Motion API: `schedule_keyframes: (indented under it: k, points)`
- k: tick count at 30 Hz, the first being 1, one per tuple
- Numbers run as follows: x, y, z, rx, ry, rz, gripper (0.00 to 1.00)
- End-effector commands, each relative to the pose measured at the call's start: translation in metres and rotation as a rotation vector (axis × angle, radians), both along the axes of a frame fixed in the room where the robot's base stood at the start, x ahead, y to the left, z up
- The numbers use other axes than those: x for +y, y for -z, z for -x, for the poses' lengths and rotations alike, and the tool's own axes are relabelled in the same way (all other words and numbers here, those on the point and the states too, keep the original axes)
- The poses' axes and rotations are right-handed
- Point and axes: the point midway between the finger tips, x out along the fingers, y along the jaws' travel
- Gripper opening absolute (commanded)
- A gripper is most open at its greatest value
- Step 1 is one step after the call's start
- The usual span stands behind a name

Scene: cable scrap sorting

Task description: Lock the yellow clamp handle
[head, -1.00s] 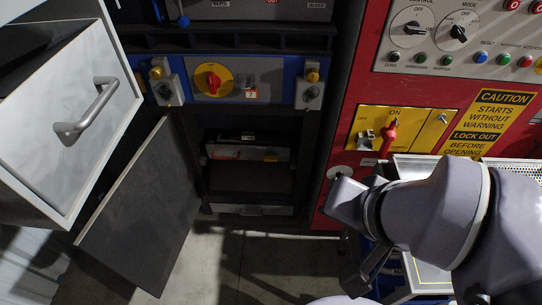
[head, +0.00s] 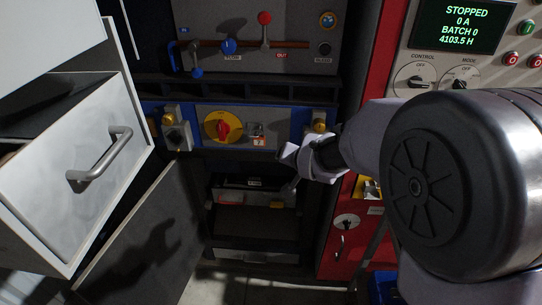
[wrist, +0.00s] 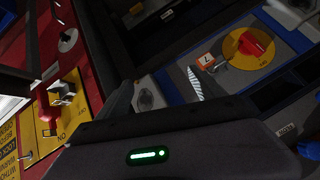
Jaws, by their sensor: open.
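Two clamps with yellow knobs flank the red rotary switch (head: 223,128): a left yellow knob (head: 168,120) and a right yellow knob (head: 319,126), each on a grey block. I cannot tell which is the clamp handle, or whether either is locked. My gripper (head: 284,168) is open and empty, just below and left of the right block, apart from it as far as I can tell. In the wrist view the fingers (wrist: 160,92) are spread, with a grey block (wrist: 147,85) showing between them; its yellow knob is not visible there.
An open drawer with a grey handle (head: 100,160) and a hanging dark door (head: 150,235) stand at the left. The red cabinet (head: 340,225) is at the right, partly behind my arm. An open dark recess (head: 255,222) lies below the blue panel.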

Motion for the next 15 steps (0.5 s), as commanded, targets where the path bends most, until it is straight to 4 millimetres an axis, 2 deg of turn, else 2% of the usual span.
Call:
schedule_keyframes:
  k: [1, 2, 3, 5, 6, 9, 10, 12, 15]
  points:
    - [0.013, 0.044, -0.030, -0.020, 0.000, 0.026, 0.78]
    - [0.020, 0.069, -0.047, -0.047, 0.003, 0.044, 0.78]
    - [0.029, 0.104, -0.066, -0.083, 0.006, 0.069, 0.78]
    - [0.041, 0.161, -0.085, -0.136, 0.008, 0.115, 0.78]
    - [0.047, 0.200, -0.091, -0.170, 0.006, 0.149, 0.78]
    - [0.057, 0.288, -0.086, -0.255, -0.008, 0.237, 0.78]
    - [0.058, 0.310, -0.080, -0.278, -0.015, 0.262, 0.78]
    - [0.059, 0.350, -0.066, -0.320, -0.029, 0.310, 0.78]
    - [0.058, 0.383, -0.050, -0.360, -0.049, 0.355, 0.78]
